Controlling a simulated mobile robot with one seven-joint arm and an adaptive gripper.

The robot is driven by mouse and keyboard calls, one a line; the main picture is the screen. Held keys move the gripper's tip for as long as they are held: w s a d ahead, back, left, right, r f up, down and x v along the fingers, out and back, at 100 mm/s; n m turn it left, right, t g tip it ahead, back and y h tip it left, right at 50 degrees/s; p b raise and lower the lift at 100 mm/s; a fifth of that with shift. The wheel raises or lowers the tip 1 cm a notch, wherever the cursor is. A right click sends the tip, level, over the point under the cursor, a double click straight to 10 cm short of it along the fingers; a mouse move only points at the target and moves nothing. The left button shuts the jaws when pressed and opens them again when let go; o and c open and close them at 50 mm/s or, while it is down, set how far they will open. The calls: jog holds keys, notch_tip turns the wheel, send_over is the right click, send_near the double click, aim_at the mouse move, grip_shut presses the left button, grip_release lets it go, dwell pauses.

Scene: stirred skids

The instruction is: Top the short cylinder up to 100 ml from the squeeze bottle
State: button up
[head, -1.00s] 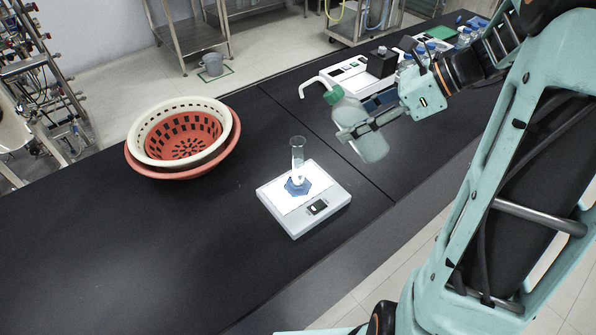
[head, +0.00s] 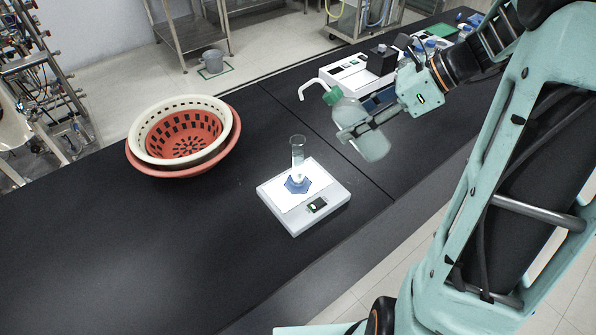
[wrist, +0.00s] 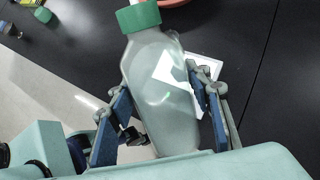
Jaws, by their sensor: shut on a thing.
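The squeeze bottle (head: 358,124) is translucent with a green cap and a bent white spout pointing left. My gripper (head: 366,128) is shut around its body and holds it tilted above the bench, right of the scale. In the wrist view the bottle (wrist: 160,95) sits between the blue finger pads of my gripper (wrist: 163,112). The short cylinder (head: 298,158) is clear and stands upright on a blue base on the white scale (head: 327,193). The spout tip is above and to the right of the cylinder, apart from it. The liquid level in the cylinder is too small to read.
A cream basket nested in a red one (head: 228,150) stands at the left on the black bench (head: 110,240). A white instrument (head: 350,72) and several bottles stand at the back right. The bench front left is clear.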

jog(key=shift+d+f+g+h, duration=0.1)
jog(key=shift+g+h, duration=0.2)
jog(key=shift+h, duration=0.6)
dwell(1.7)
dwell(0.4)
jog(key=shift+f+y+b, duration=0.25)
jog(key=shift+y+b, duration=0.05)
jog(key=shift+b, duration=0.25)
jog(key=shift+f+y+b, duration=0.15)
jog(key=shift+y+b, duration=0.25)
jog(key=shift+b, duration=0.2)
jog(key=shift+t+y+b, duration=0.5)
jog(key=shift+w+a+r+y, duration=0.1)
jog(key=shift+a+r+y, duration=0.15)
jog(key=shift+r+y, duration=0.15)
jog(key=shift+a+r, duration=0.1)
